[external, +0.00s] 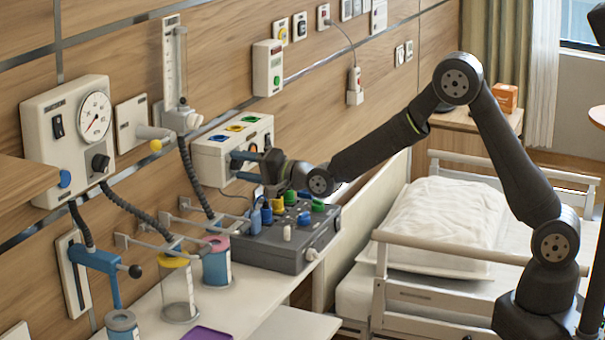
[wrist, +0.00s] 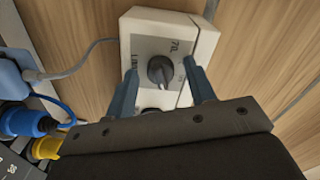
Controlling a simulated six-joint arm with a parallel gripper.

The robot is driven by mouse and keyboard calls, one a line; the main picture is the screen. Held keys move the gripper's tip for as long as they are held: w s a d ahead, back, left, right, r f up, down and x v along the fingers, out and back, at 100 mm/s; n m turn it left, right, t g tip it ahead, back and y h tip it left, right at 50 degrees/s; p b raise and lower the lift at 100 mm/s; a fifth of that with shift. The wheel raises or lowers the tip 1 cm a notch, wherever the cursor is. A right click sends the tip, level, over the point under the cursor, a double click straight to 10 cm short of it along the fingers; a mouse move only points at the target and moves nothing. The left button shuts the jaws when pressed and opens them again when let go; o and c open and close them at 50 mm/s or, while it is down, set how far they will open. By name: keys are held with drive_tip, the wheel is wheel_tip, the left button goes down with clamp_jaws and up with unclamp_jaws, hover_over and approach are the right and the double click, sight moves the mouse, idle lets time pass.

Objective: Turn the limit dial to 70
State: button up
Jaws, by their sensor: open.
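In the wrist view, a dark round dial (wrist: 160,70) sits on the face of a white wall box (wrist: 205,42). My gripper (wrist: 161,68) is open, with one blue-grey finger on each side of the dial. I cannot tell whether either finger touches it. A second dark part shows low on the box, partly hidden by my gripper. In the external view, my gripper (external: 236,161) reaches left towards the wall, and the dial is not made out there.
A grey module (external: 290,252) with coloured connectors stands on the white counter below my gripper. Blue (wrist: 22,121) and yellow (wrist: 46,147) connectors lie close at lower left in the wrist view, with a grey cable nearby. A gauge panel (external: 72,130) hangs at left; a bed stands right.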

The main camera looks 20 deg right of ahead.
drive_tip(key=c, duration=1)
drive_tip(key=shift+o, duration=0.2)
